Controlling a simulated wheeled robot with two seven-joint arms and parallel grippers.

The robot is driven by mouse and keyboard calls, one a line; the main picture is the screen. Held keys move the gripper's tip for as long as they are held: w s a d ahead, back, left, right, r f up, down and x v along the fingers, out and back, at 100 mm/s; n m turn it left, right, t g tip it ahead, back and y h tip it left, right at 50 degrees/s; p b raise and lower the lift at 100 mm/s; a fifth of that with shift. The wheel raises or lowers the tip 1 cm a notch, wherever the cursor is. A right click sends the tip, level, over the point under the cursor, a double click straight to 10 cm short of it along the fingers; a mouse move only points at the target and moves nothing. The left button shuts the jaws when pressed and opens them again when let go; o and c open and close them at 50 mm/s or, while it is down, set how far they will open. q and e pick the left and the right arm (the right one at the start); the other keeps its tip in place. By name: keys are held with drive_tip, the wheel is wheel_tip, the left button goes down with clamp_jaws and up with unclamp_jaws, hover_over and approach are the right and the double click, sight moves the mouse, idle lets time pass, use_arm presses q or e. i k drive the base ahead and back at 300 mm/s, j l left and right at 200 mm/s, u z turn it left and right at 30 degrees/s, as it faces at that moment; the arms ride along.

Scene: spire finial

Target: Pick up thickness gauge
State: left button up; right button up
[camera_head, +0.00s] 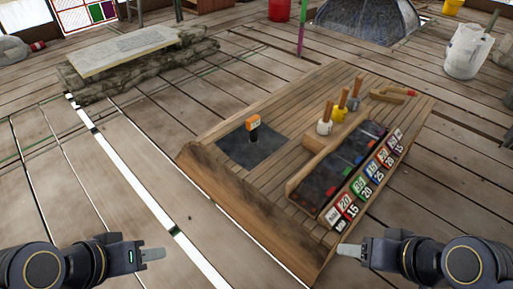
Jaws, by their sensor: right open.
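A small upright tool with an orange head and a dark stem (254,125) stands on a dark mat (240,152) on the left part of the wooden bench; it looks like the thickness gauge, but it is too small to be sure. My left gripper (153,254) is at the lower left, over the floor, well apart from the bench and the tool. Its fingers overlap in this view, so its opening cannot be seen. My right gripper (348,250) is open and empty, near the bench's front right corner, well apart from the tool.
A stone slab (125,50) lies at the back left. A white sack (467,52) stands at the back right.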

sight(252, 123)
drive_tip(key=i+j+u, duration=0.2)
drive_tip(key=i, duration=0.2)
drive_tip(key=i+j+u, duration=0.4)
drive_tip(key=i, duration=0.4)
